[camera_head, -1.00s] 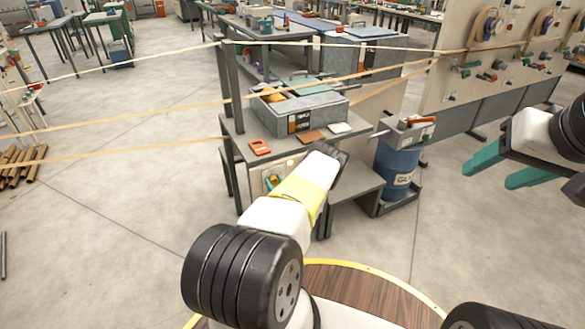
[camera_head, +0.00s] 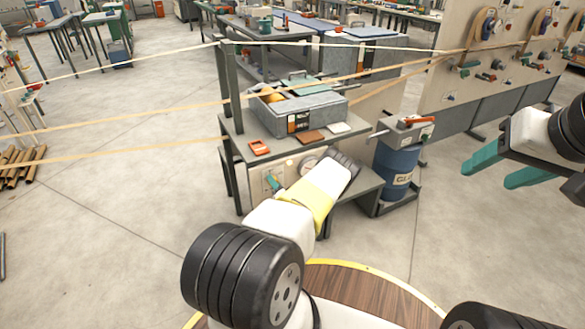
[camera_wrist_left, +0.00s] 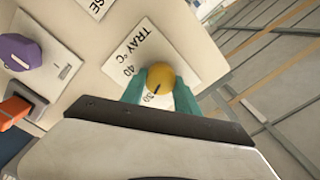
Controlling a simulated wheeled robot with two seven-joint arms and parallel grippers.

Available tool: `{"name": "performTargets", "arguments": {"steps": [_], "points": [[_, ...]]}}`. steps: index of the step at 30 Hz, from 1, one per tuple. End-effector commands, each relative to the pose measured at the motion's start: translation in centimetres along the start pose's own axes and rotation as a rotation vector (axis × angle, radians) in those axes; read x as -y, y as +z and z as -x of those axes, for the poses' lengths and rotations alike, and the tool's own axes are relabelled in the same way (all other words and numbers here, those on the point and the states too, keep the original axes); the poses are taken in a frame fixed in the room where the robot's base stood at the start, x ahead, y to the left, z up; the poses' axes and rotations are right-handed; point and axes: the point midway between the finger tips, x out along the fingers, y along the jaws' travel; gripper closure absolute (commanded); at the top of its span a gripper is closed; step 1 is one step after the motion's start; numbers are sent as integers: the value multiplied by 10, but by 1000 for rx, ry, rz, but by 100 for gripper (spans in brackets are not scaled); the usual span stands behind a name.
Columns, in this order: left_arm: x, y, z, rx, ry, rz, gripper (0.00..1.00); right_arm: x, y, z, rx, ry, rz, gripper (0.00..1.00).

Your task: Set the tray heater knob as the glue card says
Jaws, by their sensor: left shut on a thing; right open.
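In the left wrist view a yellow knob (camera_wrist_left: 161,75) sits on a white plate marked "TRAY °C" (camera_wrist_left: 130,48), with 40 and 30 readable beside it. Its dark pointer line faces about toward the 30. My left gripper (camera_wrist_left: 158,91) is shut on the knob, one teal finger on each side. In the head view my left forearm covers part of the pale control panel (camera_head: 257,182). My right gripper (camera_head: 505,168) is open and empty at the right. No card with a readable setting shows.
A purple knob (camera_wrist_left: 20,52) and an orange part (camera_wrist_left: 15,110) are beside the plate. A grey tray box (camera_head: 325,118) stands on the bench (camera_head: 232,128). A blue glue drum (camera_head: 397,165) stands to its right. Tan strips cross the head view.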

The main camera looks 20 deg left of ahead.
Motion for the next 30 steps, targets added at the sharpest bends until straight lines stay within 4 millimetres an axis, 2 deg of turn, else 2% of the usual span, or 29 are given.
{"name": "performTargets", "arguments": {"steps": [30], "points": [[-5, 3, 2, -1, 3, -947, 100, 0, 0, 0, 0, 0, 0, 44]]}}
